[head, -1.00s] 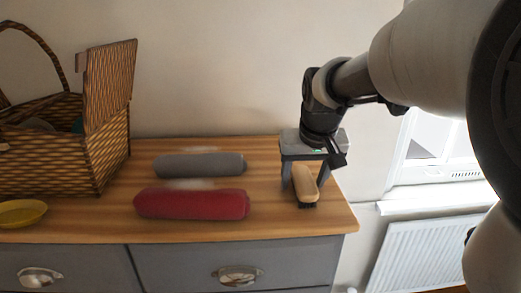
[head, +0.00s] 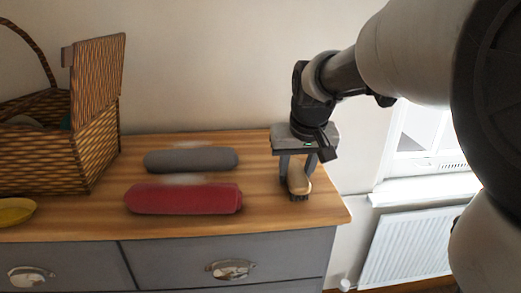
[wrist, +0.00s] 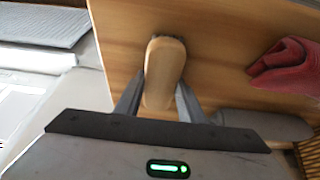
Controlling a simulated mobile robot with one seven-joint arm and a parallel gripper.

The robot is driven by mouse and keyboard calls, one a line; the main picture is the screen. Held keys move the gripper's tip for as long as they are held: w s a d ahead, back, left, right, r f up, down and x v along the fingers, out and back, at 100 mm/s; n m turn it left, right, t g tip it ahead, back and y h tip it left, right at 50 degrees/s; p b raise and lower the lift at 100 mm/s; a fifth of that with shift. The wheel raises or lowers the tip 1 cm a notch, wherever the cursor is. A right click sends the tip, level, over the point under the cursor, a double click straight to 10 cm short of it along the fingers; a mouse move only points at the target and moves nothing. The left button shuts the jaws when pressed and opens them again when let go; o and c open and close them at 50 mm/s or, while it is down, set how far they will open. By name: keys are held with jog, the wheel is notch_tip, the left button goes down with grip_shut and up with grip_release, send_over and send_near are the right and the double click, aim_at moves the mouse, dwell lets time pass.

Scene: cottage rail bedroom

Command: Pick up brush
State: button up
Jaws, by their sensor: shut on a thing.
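The brush (head: 300,185) has a pale wooden back and dark bristles underneath. It is at the right end of the wooden dresser top. My gripper (head: 297,184) points down over it, with its two fingers on either side of the brush. In the wrist view, the brush (wrist: 164,72) lies between the fingertips of my gripper (wrist: 162,98), its far end reaching past them. The gripper is shut on the brush. In the head view, I cannot tell whether the bristles touch the dresser top.
A red roll (head: 185,198) and a grey roll (head: 190,160) lie left of the brush on the dresser top (head: 262,212). A wicker basket (head: 50,150) and a yellow bowl (head: 14,211) stand at the far left. A radiator (head: 410,245) is beyond the right edge.

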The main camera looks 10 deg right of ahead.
aim_at(295, 171)
notch_tip(295, 171, up, 10)
jog(key=shift+r, duration=0.15)
dwell(0.3)
